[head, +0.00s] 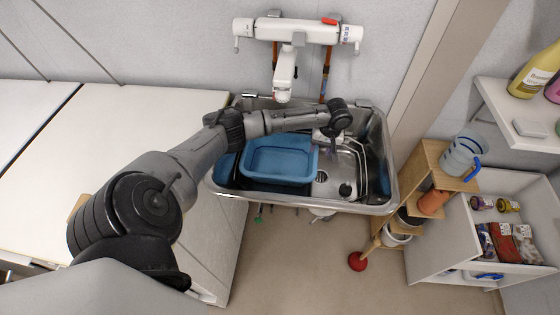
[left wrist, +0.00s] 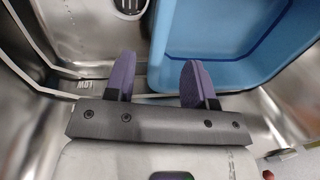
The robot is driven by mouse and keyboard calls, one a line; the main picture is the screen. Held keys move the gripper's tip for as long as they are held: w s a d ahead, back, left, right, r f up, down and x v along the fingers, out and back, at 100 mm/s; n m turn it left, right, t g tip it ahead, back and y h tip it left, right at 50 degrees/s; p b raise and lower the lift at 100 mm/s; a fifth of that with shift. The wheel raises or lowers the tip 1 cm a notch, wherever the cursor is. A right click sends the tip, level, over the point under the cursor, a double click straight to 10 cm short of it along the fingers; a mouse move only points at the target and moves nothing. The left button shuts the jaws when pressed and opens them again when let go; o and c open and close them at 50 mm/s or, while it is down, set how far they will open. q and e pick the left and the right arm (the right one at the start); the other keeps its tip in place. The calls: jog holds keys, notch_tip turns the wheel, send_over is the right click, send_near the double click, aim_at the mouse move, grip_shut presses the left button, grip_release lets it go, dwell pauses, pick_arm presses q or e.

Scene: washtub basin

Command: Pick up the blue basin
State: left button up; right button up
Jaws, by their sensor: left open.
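The blue basin (head: 280,158) sits inside the metal sink (head: 228,189), toward its left side. The basin (left wrist: 225,35) also fills the upper right of the left wrist view. My left gripper (head: 333,133) points down over the back of the sink, just right of the basin. In the left wrist view the left gripper (left wrist: 158,78) is open, with two purple-grey fingers apart and nothing gripped. Its right finger overlaps the basin's corner in the picture; I cannot tell whether they touch. My right gripper is not in view.
A white faucet (head: 284,75) hangs over the back of the sink. A white counter (head: 150,125) lies to the left. A wooden shelf (head: 432,158) with pots and a jug (head: 462,153) stands at the right. The sink's right part holds a drain and wire rack.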

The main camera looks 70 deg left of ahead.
aim_at(316, 158)
pick_arm(q)
jog(key=f, duration=0.2)
jog(key=f+b, duration=0.1)
jog(key=f, duration=0.1)
jog(key=s+f+b, duration=0.1)
jog(key=f, duration=0.2)
jog(key=shift+s+a+f, duration=0.1)
jog(key=shift+a, duration=0.05)
jog(key=shift+c, duration=0.3)
grip_shut()
